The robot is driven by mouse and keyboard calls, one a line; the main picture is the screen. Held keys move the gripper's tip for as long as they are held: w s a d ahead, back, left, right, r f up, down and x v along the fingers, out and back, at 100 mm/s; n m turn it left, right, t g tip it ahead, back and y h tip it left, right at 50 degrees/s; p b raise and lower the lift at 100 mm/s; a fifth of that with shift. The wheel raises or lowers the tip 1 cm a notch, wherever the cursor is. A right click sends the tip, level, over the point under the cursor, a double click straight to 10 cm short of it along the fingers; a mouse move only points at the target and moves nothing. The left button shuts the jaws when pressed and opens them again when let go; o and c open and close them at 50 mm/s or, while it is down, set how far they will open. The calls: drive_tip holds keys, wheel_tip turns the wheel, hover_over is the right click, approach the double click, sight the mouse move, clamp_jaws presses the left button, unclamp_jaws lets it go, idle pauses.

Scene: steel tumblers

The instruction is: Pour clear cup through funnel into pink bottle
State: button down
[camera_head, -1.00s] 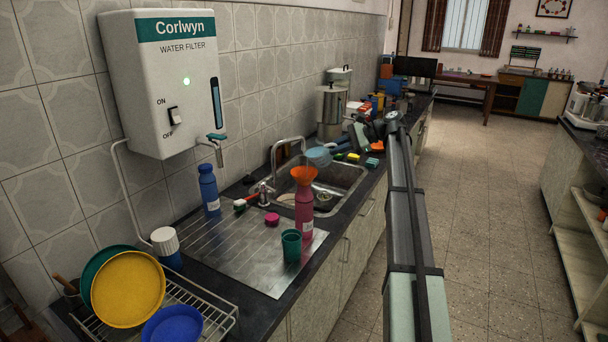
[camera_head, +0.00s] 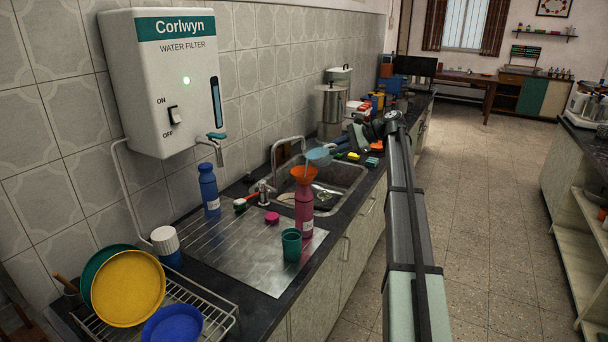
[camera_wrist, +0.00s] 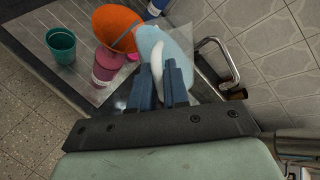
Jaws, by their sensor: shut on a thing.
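The clear cup (camera_head: 318,155), pale blue and see-through, is tilted with its mouth toward the orange funnel (camera_head: 304,175). My gripper (camera_wrist: 161,72) is shut on the cup, whose pale body (camera_wrist: 170,45) shows beyond the fingers in the wrist view. The funnel (camera_wrist: 118,22) sits in the neck of the pink bottle (camera_head: 304,212), which stands upright on the steel drainboard. The cup is above and right of the funnel in the head view. A thin bluish streak crosses the funnel in the wrist view and looks like liquid. The bottle's inside is hidden.
A teal cup (camera_head: 291,245) stands close in front of the bottle. A pink lid (camera_head: 272,218) lies left of it. The tap (camera_head: 287,150) and sink (camera_head: 335,185) are behind. A blue bottle (camera_head: 209,190) stands near the wall. The drainboard (camera_head: 240,255) is clear at front left.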

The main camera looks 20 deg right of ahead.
sight(323, 146)
drive_tip(key=shift+a, duration=0.1)
idle(0.6)
drive_tip(key=shift+s+a+r+n+t+h+p, duration=0.3)
drive_tip(key=shift+r+n+t+h+p, duration=0.25)
drive_tip(key=shift+p, duration=0.1)
drive_tip(key=shift+s+a+r+n+t+h+p, duration=0.25)
drive_tip(key=shift+r+n+t+h+p, duration=0.2)
drive_tip(key=shift+h+p, duration=0.15)
idle(2.6)
drive_tip(key=shift+s+a+r+n+t+h+p, duration=0.2)
drive_tip(key=shift+s+a, duration=0.1)
drive_tip(key=shift+a, duration=0.1)
drive_tip(key=shift+s+a+r+n+t+h+p, duration=0.15)
drive_tip(key=shift+s+a+n+t+p, duration=0.1)
drive_tip(key=shift+a, duration=0.15)
idle(0.9)
drive_tip(key=shift+s+a+r+n+t+h+p, duration=0.4)
drive_tip(key=shift+a+n+t+p, duration=0.05)
drive_tip(key=shift+a+n+p, duration=0.1)
idle(1.2)
